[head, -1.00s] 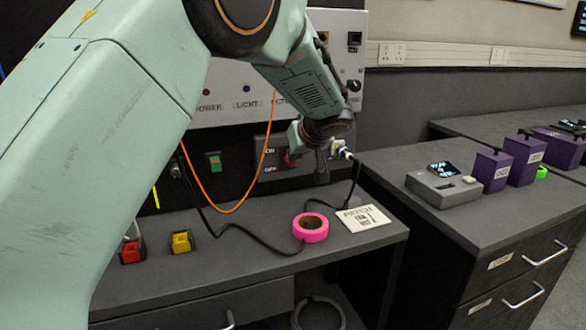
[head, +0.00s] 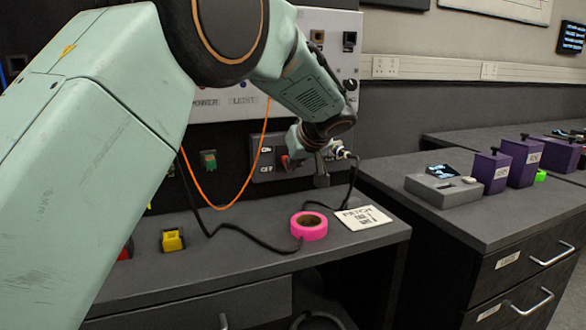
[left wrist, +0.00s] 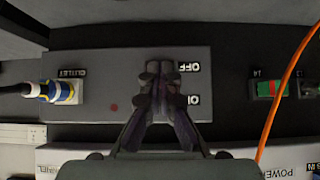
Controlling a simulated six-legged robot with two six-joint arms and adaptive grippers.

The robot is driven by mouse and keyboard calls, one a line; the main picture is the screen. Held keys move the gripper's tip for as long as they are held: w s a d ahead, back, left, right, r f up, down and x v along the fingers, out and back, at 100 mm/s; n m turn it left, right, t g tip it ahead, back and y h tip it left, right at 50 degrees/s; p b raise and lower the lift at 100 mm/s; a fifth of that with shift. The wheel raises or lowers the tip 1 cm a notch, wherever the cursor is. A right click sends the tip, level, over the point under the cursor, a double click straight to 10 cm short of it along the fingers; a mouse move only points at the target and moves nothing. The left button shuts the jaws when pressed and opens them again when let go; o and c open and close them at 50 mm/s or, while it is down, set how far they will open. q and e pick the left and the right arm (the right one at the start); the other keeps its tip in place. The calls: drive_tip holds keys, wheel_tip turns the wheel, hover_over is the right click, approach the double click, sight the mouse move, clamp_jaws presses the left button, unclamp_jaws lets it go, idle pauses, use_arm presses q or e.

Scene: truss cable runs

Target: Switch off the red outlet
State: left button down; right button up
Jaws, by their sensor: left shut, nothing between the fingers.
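A grey switch box (head: 262,172) with ON and OFF labels is on the dark panel, below the white panel. It also shows upside down in the left wrist view (left wrist: 85,65), with a small red dot on its face. A cable plug (left wrist: 62,92) sits in the box's side beside an OUTLET label; it also shows in the head view (head: 343,151). My left gripper (left wrist: 163,72) is shut and empty, its tips in front of the box beside the OFF and ON labels. The fingers largely hide the switch; some red (head: 285,162) shows beside them. My right gripper is not in view.
A pink tape roll (head: 309,226), a black cable, a PATCH card (head: 363,217) and a yellow block (head: 172,240) are on the shelf below. An orange cable (left wrist: 285,92) hangs beside the box. Purple boxes (head: 489,172) stand on the right bench.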

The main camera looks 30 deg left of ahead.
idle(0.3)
use_arm(q)
drive_tip(key=shift+r+p, duration=0.55)
drive_tip(key=shift+r, duration=0.25)
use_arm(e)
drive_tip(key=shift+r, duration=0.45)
